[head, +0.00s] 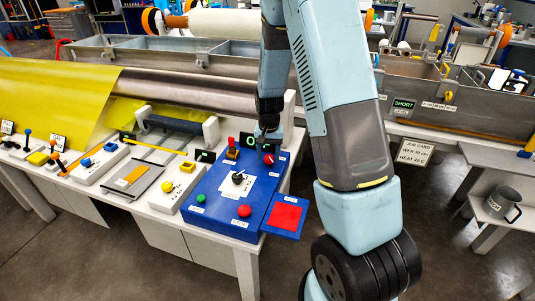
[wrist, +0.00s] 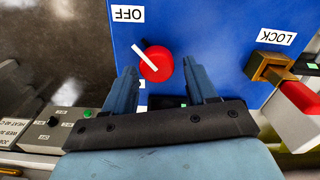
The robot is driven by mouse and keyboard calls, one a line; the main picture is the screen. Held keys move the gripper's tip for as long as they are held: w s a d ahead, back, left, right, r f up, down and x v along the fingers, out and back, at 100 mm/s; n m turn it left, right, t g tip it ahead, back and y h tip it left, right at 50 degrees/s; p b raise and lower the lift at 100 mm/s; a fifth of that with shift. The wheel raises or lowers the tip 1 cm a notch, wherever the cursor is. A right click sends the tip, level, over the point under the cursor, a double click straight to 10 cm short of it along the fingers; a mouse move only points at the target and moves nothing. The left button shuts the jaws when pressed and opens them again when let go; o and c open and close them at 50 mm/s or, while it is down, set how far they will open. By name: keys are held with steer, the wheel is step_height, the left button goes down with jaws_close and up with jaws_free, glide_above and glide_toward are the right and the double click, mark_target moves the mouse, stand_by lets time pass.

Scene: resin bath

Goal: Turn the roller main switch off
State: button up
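The roller main switch is a red round knob (wrist: 156,65) with a white pointer, on a blue panel (wrist: 215,40). In the wrist view the pointer slants up and left, below and slightly right of the upside-down OFF label (wrist: 128,14). A white label patch is mostly hidden by my left finger. My gripper (wrist: 159,72) is open, one finger on each side of the knob, with gaps visible. In the head view the knob (head: 269,159) is at the back right of the blue box (head: 205,208), just below my gripper (head: 267,137).
A brass LOCK block (wrist: 272,68) with a red handle (wrist: 300,97) stands right of the knob in the wrist view. The box also carries a black-and-white dial (head: 238,178), a green button (head: 201,199) and a red button (head: 244,211). A red pad (head: 285,216) is at the front right.

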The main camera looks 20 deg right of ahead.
mark_target(269, 156)
steer(key=shift+o, duration=0.6)
step_height(269, 156, up, 14)
steer(key=shift+f, duration=0.15)
stand_by(0.5)
steer(key=s+r+n+t, duration=0.2)
steer(key=s+r+t, duration=0.1)
steer(key=s+r, duration=1)
steer(key=s+r+n+t, duration=0.1)
steer(key=s+r, duration=0.2)
steer(key=s, duration=0.5)
steer(key=s+r+n+t, duration=0.1)
steer(key=s+r, duration=0.2)
steer(key=s, duration=0.5)
steer(key=shift+a+r+t, duration=0.2)
steer(key=shift+r+t, duration=0.1)
steer(key=shift+r, duration=0.05)
